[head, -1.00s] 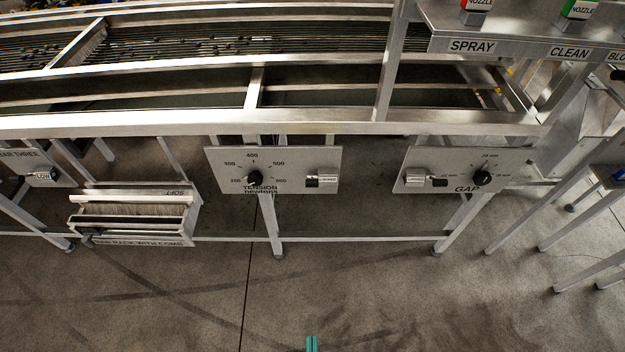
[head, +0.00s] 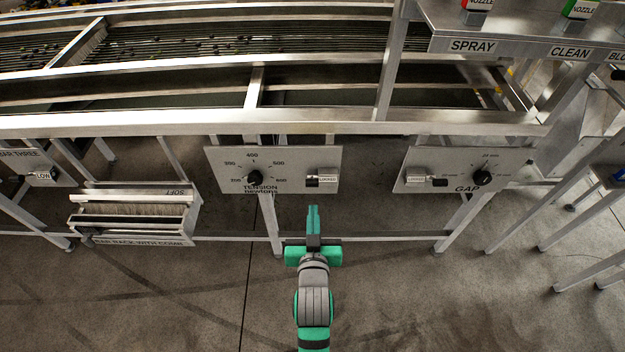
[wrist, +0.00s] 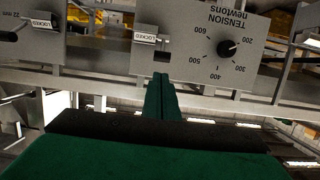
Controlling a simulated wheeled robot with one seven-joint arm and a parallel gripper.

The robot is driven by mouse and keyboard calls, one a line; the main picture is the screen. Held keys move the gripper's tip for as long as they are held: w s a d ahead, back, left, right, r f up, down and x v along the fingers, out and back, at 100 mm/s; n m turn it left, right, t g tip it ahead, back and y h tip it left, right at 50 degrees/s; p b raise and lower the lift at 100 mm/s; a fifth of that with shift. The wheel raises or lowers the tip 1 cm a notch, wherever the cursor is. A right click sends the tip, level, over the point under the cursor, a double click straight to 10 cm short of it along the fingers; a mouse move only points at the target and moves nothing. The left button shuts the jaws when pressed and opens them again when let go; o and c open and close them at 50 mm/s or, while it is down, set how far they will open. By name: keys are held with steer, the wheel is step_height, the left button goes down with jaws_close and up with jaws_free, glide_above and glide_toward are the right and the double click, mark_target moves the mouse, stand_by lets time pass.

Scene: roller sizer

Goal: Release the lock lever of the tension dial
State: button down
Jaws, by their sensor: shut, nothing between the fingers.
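The tension dial plate (head: 272,158) is a grey panel marked TENSION newtons, with a black knob (head: 254,177) at its left. The lock lever (head: 313,181) sits at the plate's right, a black handle beside a white LOCKED label (head: 328,179). My gripper (head: 313,210) is shut and empty, below and in front of the lever, apart from it. In the wrist view the plate (wrist: 196,68) appears upside down, with the knob (wrist: 226,48) to the right. The closed fingers (wrist: 161,78) point up towards the LOCKED label (wrist: 145,35) and the lever (wrist: 147,57).
The GAP plate (head: 440,157) with its own knob and lock is to the right. A steel frame beam (head: 180,124) runs above the plates. The floor in front is clear.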

steer(key=w+r, duration=0.4)
steer(key=w, duration=0.1)
steer(key=shift+w, duration=0.25)
glide_above(313, 186)
steer(key=x, duration=0.2)
steer(key=shift+s+f, duration=0.1)
steer(key=shift+f, duration=0.75)
steer(key=shift+s+f, duration=0.1)
steer(key=shift+f, duration=0.65)
steer(key=shift+s+f, duration=0.7)
steer(key=shift+f, duration=0.35)
